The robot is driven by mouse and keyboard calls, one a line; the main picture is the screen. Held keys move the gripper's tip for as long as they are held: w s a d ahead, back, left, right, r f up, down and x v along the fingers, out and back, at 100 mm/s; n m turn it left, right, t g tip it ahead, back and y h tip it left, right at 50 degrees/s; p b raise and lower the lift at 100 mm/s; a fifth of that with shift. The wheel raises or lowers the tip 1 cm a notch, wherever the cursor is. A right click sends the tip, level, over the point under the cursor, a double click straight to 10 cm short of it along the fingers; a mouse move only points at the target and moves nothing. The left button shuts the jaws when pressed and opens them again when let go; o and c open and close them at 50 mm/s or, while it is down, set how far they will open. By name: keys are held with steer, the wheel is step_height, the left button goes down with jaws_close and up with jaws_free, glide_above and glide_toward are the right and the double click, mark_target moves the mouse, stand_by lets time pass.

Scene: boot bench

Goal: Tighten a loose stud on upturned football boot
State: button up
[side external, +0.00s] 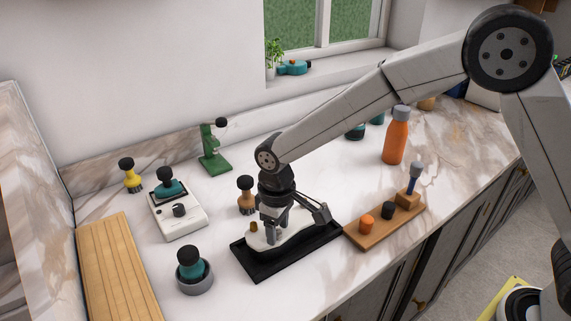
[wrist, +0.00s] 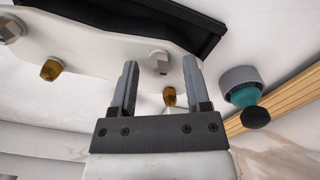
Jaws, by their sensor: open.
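The upturned boot's white sole (side external: 291,229) lies on a black tray (side external: 258,268). It also fills the upper part of the wrist view (wrist: 95,45), with the tray (wrist: 165,15) behind it. A pale metal stud (wrist: 158,62) shows between my fingertips in the picture; I cannot tell whether either finger touches it. A gold stud (wrist: 52,70) is left of my fingers, and another gold stud (wrist: 169,97) is partly hidden by the right finger. A larger metal stud (wrist: 10,30) is at the left edge. My gripper (side external: 272,238) is open, pointing down at the sole.
A wooden block (side external: 385,230) with orange and black knobs and an upright tool stands right of the tray. A grey bowl (side external: 196,283) holding a teal, black-topped item is to its left. A white scale-like device (side external: 178,222), brown brush (side external: 246,197) and orange bottle (side external: 396,140) stand farther back.

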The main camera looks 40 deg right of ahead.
mark_target(278, 230)
steer(key=shift+r, duration=3.85)
steer(key=s+d+f+m+t, duration=0.1)
steer(key=s+d+f+m, duration=0.1)
steer(key=s+d, duration=0.5)
steer(key=s+d+f+m+t, duration=0.1)
steer(key=s+d+f+m, duration=0.2)
steer(key=s+d, duration=0.5)
steer(key=d+f, duration=0.1)
steer(key=d, duration=0.3)
steer(key=shift+d+t, duration=0.25)
steer(key=shift+t, duration=0.05)
